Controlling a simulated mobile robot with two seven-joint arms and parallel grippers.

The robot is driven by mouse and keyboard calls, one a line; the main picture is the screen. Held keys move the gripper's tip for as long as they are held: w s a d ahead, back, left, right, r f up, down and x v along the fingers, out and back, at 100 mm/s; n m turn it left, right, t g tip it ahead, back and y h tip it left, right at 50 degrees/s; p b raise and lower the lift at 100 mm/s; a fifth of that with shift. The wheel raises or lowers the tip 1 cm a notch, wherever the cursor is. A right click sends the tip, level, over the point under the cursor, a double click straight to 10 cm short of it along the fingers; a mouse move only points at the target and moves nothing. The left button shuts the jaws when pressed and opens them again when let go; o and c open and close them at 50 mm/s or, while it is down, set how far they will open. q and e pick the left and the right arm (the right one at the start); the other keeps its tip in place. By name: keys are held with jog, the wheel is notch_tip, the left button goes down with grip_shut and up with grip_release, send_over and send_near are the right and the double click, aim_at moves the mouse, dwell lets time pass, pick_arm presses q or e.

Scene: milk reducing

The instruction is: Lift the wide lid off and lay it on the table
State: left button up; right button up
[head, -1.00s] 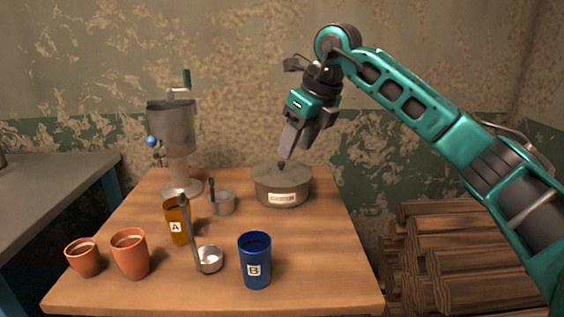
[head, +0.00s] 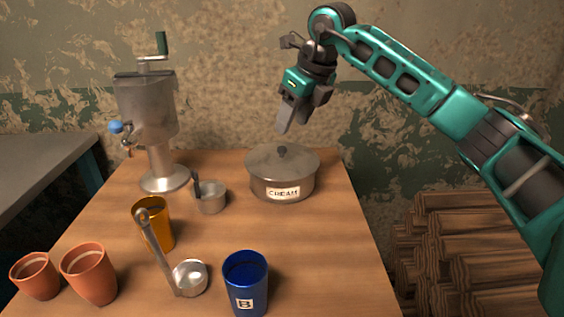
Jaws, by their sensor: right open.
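A wide grey pot (head: 268,188) labelled CREAM stands at the back right of the table (head: 330,260). Its wide lid (head: 262,158) sits on it, with a dark knob (head: 282,150) on top. My right gripper (head: 283,130) is above the knob, pointing down, apart from it and empty. It is open, though its fingers overlap in this view. My left gripper is not in view.
A metal separator (head: 148,110) with a crank stands at the back left. A small pot (head: 211,198), an orange cup (head: 158,232), a ladle (head: 190,278), a blue cup (head: 246,285) and two clay cups (head: 90,273) stand left and in front. The table's right side is bare. Logs (head: 460,250) lie beyond its right edge.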

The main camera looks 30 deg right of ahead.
aim_at(283, 148)
jog(key=x, duration=0.2)
jog(key=shift+w+a+f, duration=0.1)
jog(key=shift+f, duration=0.2)
jog(key=b+x, duration=0.1)
jog(key=x, duration=0.4)
jog(key=shift+f, duration=0.1)
grip_shut()
